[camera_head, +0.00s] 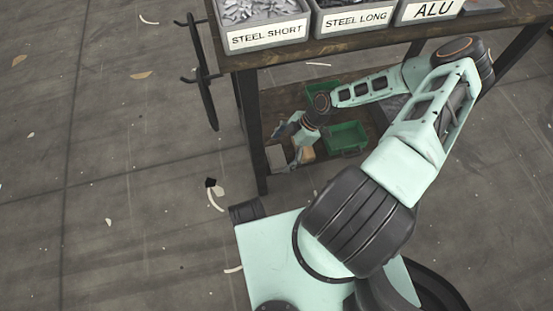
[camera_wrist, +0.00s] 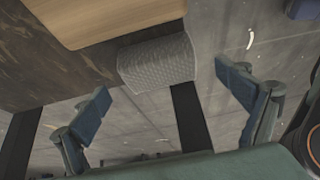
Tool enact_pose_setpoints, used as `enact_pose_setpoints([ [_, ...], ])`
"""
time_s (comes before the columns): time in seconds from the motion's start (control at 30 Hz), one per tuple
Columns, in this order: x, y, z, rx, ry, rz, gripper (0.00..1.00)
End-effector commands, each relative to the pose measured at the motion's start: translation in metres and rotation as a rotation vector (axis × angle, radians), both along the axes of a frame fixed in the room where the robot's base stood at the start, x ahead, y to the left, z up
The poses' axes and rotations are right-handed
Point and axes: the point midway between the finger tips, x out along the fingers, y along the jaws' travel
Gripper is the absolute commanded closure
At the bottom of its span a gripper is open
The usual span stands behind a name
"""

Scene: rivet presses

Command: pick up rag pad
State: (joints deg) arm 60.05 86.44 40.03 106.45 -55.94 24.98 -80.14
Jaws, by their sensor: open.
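The rag pad (camera_wrist: 157,63) is a grey, quilted-looking pad in the wrist view. It lies at the edge of the dark shelf, against a tan wooden block, and its near end seems to hang past the edge. My gripper (camera_wrist: 164,80) is open, with one finger on either side of the pad and clear gaps on both sides. No contact shows. In the head view my gripper (camera_head: 291,128) is low at the left end of the bench's lower shelf. A small grey patch there (camera_head: 277,158) looks like the pad, partly hidden by the gripper.
The tan block (camera_wrist: 105,18) is right behind the pad; it also shows in the head view (camera_head: 306,154). Green bins (camera_head: 347,138) stand farther right on the shelf. The bench leg (camera_head: 252,135) is close to the left of my gripper. Labelled bins (camera_head: 265,35) sit on top.

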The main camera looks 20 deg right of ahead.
Motion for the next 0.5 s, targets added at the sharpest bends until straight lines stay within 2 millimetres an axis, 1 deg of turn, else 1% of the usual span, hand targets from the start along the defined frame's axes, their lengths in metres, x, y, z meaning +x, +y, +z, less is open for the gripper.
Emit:
enact_pose_setpoints([
  [0.03,-0.001,0.006,-0.011,0.002,0.001,0.002,0.07],
  [0.1,-0.001,0.011,-0.021,0.001,0.002,0.002,0.07],
  [0.2,0.000,0.016,-0.029,0.001,0.001,0.000,0.07],
  [0.43,0.000,0.017,-0.029,0.000,0.000,-0.001,0.07],
  [0.5,0.000,0.017,-0.029,0.000,0.000,-0.001,0.15],
])
